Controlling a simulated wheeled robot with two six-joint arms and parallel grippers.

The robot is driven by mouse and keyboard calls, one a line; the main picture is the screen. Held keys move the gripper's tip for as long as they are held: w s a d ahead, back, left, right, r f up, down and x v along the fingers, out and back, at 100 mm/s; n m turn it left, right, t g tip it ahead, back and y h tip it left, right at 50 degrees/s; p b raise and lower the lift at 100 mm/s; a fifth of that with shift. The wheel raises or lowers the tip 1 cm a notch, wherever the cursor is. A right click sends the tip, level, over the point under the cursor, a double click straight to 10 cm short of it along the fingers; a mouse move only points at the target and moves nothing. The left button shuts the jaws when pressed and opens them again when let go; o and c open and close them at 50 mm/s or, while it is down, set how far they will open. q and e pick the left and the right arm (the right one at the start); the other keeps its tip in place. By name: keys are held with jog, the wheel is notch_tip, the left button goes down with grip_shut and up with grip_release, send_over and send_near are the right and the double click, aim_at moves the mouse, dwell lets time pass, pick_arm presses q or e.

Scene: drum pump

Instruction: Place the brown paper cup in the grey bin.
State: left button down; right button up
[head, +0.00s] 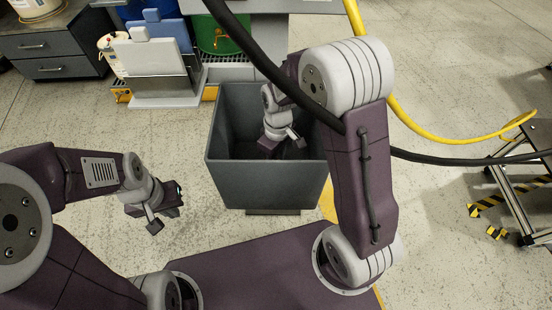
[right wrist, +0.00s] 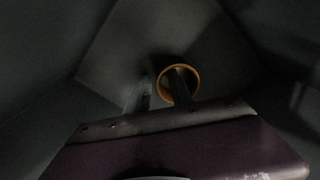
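The grey bin (head: 265,183) stands upright on the floor in front of me. My right forearm reaches down into it. My right gripper is inside the bin; its fingers (right wrist: 160,90) show in the right wrist view, apart from each other. Beyond them is the round orange-brown rim of the paper cup (right wrist: 162,76), with one finger overlapping its opening. The cup looks low in the bin, but the dark hides whether a finger touches it. The cup does not show in the head view. My left gripper (head: 164,210) is open and empty, left of the bin.
Folded panels (head: 150,70) and a green drum (head: 215,35) stand behind the bin. A grey drawer cabinet (head: 50,48) is at the upper left. A black hose and a yellow hose (head: 425,132) cross the right side. A step stand (head: 525,170) is at the right edge.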

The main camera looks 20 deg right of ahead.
notch_tip(320, 180, up, 12)
jog(key=p, duration=0.6)
jog(key=shift+w+d+r, duration=0.15)
jog(key=shift+w+d, duration=0.05)
